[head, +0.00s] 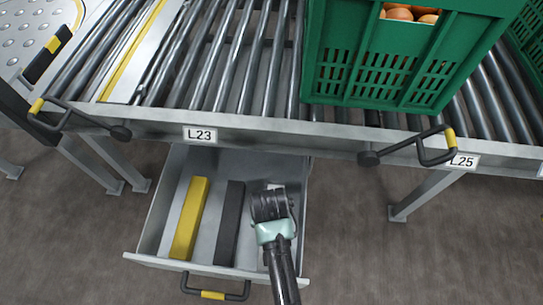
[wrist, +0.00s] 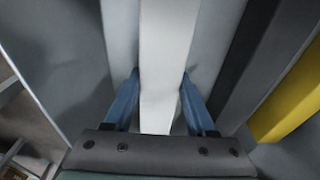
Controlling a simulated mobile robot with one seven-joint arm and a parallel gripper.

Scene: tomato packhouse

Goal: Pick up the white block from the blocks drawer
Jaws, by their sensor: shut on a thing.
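The blocks drawer (head: 150,260) is pulled open below the conveyor in the head view. The white block (wrist: 165,50) runs lengthwise up the middle of the wrist view, between the two blue fingers of my gripper (wrist: 159,74). The fingers are shut on its sides. In the head view my gripper (head: 272,205) is over the right part of the drawer and hides nearly all of the white block; only a small pale bit shows at its far end. I cannot tell whether the block is off the drawer floor.
A black block (head: 229,222) lies left of my gripper in the drawer, and a yellow block (head: 189,217) lies further left. The conveyor frame (head: 250,133), with label L23, overhangs the drawer's back. A green crate (head: 350,90) of tomatoes stands on the rollers.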

